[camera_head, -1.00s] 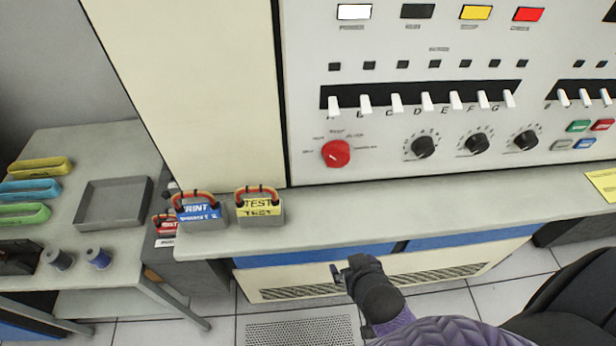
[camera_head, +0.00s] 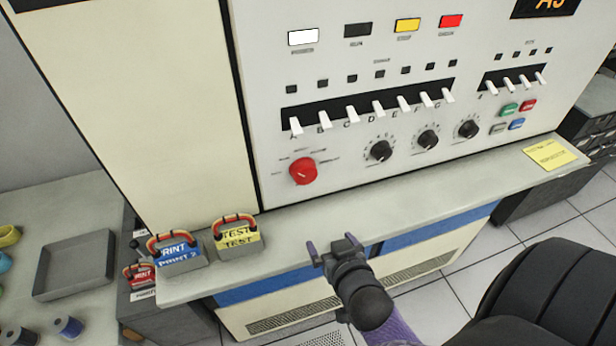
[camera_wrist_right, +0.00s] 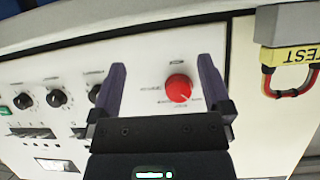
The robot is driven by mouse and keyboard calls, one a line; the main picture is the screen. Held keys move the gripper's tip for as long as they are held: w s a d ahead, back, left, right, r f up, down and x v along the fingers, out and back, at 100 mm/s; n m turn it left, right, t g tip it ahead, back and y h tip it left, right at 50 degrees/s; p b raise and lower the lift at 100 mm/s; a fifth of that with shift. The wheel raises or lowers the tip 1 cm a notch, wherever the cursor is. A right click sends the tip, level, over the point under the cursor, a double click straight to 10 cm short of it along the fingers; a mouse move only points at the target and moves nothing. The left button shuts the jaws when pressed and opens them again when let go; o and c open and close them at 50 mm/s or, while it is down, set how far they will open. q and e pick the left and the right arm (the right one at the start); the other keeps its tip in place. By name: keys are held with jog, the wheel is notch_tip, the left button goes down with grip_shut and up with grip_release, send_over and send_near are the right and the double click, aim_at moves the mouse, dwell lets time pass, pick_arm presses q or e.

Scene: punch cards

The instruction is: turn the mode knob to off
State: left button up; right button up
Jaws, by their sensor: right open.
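The mode knob (camera_head: 303,171) is a round red knob with small labels around it, low on the left part of the white panel. It also shows in the right wrist view (camera_wrist_right: 178,88), between the finger tips and nearer the right-hand one. The labels are too small to read. My right gripper (camera_head: 333,250) is open and empty, over the front edge of the grey ledge, below and to the right of the knob. It is apart from the knob. In the right wrist view its two fingers (camera_wrist_right: 162,78) stand wide apart. My left gripper is not in view.
Blue PRINT (camera_head: 180,256) and yellow TEST (camera_head: 236,236) blocks with red handles stand on the ledge (camera_head: 400,187), left of my right gripper. Black dials (camera_head: 380,151) and white switches (camera_head: 350,113) sit right of and above the knob. A black chair (camera_head: 545,295) is at lower right.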

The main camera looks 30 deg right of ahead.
aim_at(307, 178)
notch_tip(307, 178, up, 7)
jog(key=w+t+y+p, duration=0.1)
jog(key=t+p, duration=0.1)
jog(key=t, duration=0.3)
jog(key=w, duration=0.3)
jog(key=w+d, duration=0.1)
jog(key=w, duration=0.6)
jog(key=shift+d+r+b, duration=0.15)
jog(key=shift+d+b, duration=0.2)
jog(key=shift+d, duration=0.05)
jog(key=c, duration=1.1)
jog(key=shift+c, duration=0.2)
